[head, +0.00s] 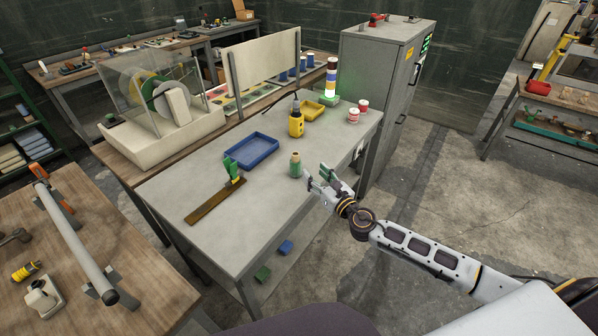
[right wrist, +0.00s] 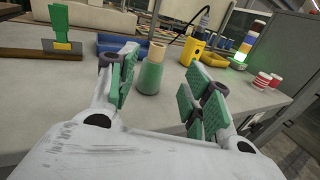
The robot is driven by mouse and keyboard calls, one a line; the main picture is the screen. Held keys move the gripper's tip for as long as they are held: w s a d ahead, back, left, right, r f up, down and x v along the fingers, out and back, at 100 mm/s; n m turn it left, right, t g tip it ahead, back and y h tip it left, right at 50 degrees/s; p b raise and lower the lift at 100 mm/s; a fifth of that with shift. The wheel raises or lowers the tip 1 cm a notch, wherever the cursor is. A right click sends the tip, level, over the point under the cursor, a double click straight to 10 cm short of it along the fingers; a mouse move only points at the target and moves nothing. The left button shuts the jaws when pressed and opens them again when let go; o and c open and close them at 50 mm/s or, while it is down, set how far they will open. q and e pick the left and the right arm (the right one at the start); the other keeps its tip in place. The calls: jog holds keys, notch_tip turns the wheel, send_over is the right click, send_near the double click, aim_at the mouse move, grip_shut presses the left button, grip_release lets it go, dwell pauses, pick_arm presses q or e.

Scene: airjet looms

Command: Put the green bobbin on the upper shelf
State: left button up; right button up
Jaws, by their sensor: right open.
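The green bobbin (head: 295,166) stands upright on the grey table (head: 215,175), near its right front edge. Its body is green with a tan top. My right gripper (head: 316,175) is open and empty, just right of the bobbin in the head view. In the right wrist view the bobbin (right wrist: 151,74) shows beyond and between the two green-padded fingers, with no clear contact. I cannot tell which surface is the upper shelf; a green rack with shelves (head: 17,104) stands at the far left. My left gripper is out of view.
A blue tray (head: 251,151), a yellow device (head: 296,122), a yellow tray (head: 313,110) and red-and-white spools (head: 353,115) are on the table. A signal tower (head: 331,78) stands behind, beside a grey cabinet (head: 375,90).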

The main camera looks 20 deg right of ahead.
aim_at(298, 158)
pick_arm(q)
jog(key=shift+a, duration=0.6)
pick_arm(e)
jog(key=shift+s+f, duration=0.25)
jog(key=shift+s, duration=0.25)
jog(key=shift+d, duration=0.1)
jog(key=shift+p+x, duration=0.3)
jog(key=shift+x, duration=2.9)
jog(key=shift+w, duration=0.65)
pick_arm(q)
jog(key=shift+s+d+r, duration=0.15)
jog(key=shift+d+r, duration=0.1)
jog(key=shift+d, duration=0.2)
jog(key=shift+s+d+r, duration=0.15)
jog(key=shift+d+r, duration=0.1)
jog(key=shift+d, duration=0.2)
pick_arm(e)
jog(key=shift+w+a, duration=0.3)
jog(key=shift+w, duration=0.15)
